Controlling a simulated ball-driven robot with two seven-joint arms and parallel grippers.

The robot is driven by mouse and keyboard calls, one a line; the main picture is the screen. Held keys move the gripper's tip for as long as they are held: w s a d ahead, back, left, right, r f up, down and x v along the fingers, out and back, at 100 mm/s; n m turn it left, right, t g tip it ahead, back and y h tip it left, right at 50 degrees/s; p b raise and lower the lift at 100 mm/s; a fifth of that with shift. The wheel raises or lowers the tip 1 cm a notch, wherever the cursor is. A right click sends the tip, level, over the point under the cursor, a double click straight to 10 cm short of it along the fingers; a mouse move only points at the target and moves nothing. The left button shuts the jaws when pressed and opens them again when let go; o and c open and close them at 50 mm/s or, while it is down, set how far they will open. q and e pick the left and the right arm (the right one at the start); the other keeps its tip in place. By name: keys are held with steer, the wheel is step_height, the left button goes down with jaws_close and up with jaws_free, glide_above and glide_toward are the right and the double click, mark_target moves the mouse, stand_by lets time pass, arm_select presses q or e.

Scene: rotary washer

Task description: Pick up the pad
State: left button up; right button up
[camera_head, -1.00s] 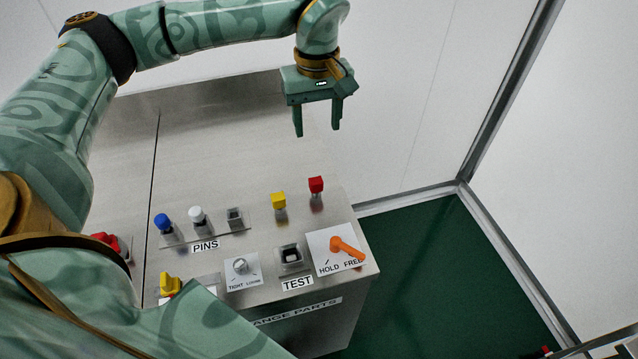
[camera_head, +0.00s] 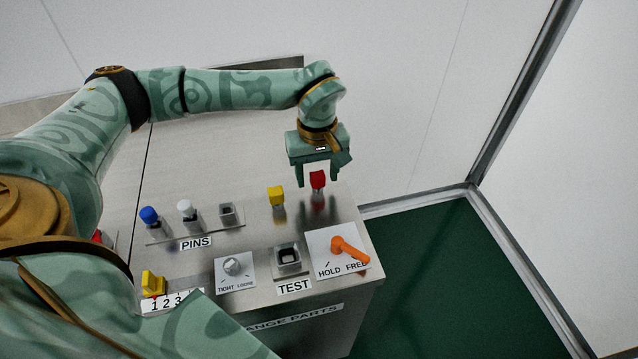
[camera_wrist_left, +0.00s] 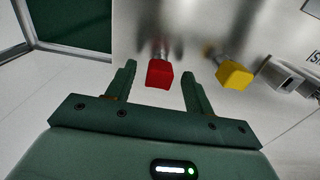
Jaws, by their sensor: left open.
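A red block (camera_head: 317,179) stands on a short metal stem near the right back of the steel panel. A yellow block (camera_head: 276,195) on a similar stem stands to its left. Which of these is the pad, I cannot tell. My left gripper (camera_head: 317,184) is open and points down at the red block, with one finger on each side. In the left wrist view the red block (camera_wrist_left: 159,73) sits between the fingertips of the left gripper (camera_wrist_left: 158,70), with gaps visible. The yellow block (camera_wrist_left: 234,75) lies outside the fingers. My right gripper does not show.
Blue (camera_head: 149,215) and white (camera_head: 186,208) knobs and an empty-looking socket (camera_head: 229,213) stand left by the PINS label. A TEST socket (camera_head: 288,259), an orange lever (camera_head: 349,249) and a grey dial (camera_head: 232,266) are in front. Green floor (camera_head: 440,270) lies right of the cabinet.

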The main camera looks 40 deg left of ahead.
arm_select(q)
steer(key=shift+f, duration=0.7)
steer(key=shift+r, duration=0.1)
steer(key=c, duration=1.1)
steer(key=shift+r, duration=0.1)
